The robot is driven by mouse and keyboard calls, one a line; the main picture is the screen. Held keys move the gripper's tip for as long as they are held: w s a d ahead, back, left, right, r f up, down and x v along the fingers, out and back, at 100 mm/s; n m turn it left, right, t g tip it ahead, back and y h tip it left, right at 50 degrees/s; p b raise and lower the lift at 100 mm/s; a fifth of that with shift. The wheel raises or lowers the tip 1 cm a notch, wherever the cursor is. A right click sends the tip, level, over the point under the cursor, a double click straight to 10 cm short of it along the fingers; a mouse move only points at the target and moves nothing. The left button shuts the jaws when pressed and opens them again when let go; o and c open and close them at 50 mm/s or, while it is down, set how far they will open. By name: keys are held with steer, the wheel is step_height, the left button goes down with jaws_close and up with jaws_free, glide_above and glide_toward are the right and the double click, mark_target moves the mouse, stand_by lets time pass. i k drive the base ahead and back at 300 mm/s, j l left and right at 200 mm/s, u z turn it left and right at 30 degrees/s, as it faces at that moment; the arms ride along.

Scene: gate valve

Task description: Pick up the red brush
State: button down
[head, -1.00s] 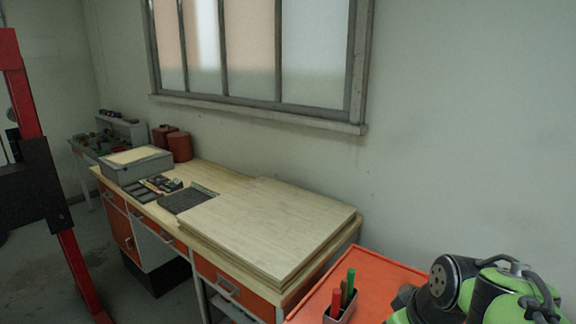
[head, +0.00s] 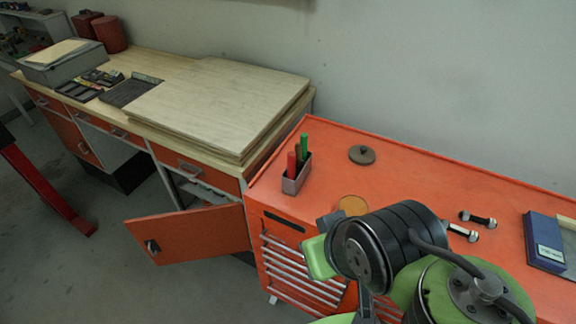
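A small grey holder (head: 296,179) stands near the left end of the orange cabinet top. A red stick-like item (head: 291,164), which I take to be the red brush, stands upright in it. A green one (head: 304,148) and a darker brownish one (head: 298,158) stand beside it. Only their upper parts show; the rest is hidden in the holder. My green and black arm is at the lower right, in front of the cabinet. My gripper's fingers do not show.
The orange cabinet (head: 420,165) also bears a brown disc (head: 362,154), a tan round item (head: 352,205) partly behind my arm, small dumbbell-shaped parts (head: 478,219) and a blue box (head: 543,241). A wooden workbench (head: 160,60) with stacked boards (head: 220,100) stands left. An orange door (head: 190,233) hangs open below it.

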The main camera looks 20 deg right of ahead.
mark_target(290, 155)
steer(key=z, duration=2.05)
steer(key=j+u, duration=0.1)
steer(key=u, duration=0.4)
steer(key=k+j+u, duration=0.1)
steer(key=u, duration=0.35)
steer(key=j+u, duration=0.2)
steer(key=u, duration=0.3)
steer(key=i+j+u, duration=0.3)
steer(key=j, duration=0.15)
steer(key=i+j+u, duration=0.3)
steer(key=i+j, duration=0.05)
steer(key=j, duration=0.1)
